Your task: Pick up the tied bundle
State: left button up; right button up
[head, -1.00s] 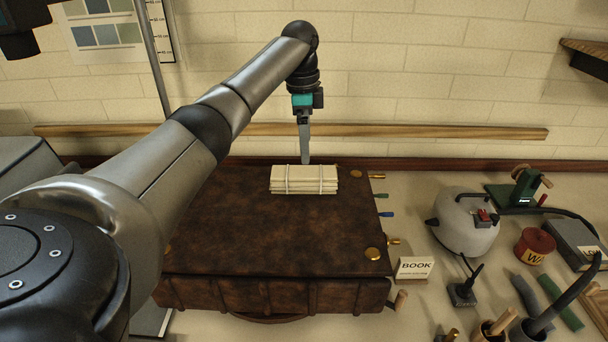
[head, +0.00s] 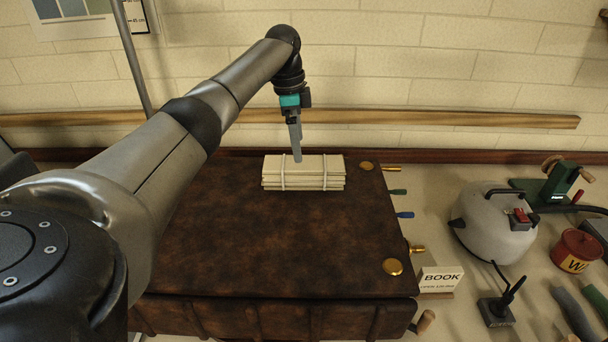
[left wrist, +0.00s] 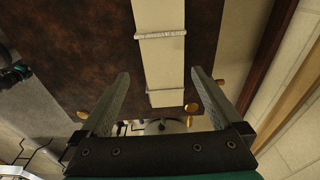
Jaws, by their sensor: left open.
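The tied bundle (head: 320,173) is a flat stack of cream strips with two pale ties around it. It lies on the back part of a large brown leather-covered book (head: 270,235). My left gripper (head: 297,157) points down, with its fingertips overlapping the bundle's back top edge in the head view. In the left wrist view my left gripper (left wrist: 159,74) is open and empty. There the bundle (left wrist: 160,60) runs lengthwise between the two fingers, apart from both. I cannot tell the exact height of the tips above it. My right gripper is not in view.
A small BOOK sign (head: 439,281) stands right of the book. Farther right are a grey rounded appliance (head: 492,222), a red tin (head: 576,250) and a green device (head: 553,185). A wooden rail (head: 430,119) runs along the back wall. The book top around the bundle is clear.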

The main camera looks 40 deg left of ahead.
aim_at(304, 170)
pick_arm(q)
jog(key=f, duration=0.6)
jog(key=w+d+f+b, duration=0.1)
jog(key=f, duration=0.2)
jog(key=shift+w+f, duration=0.1)
grip_shut()
dwell(0.7)
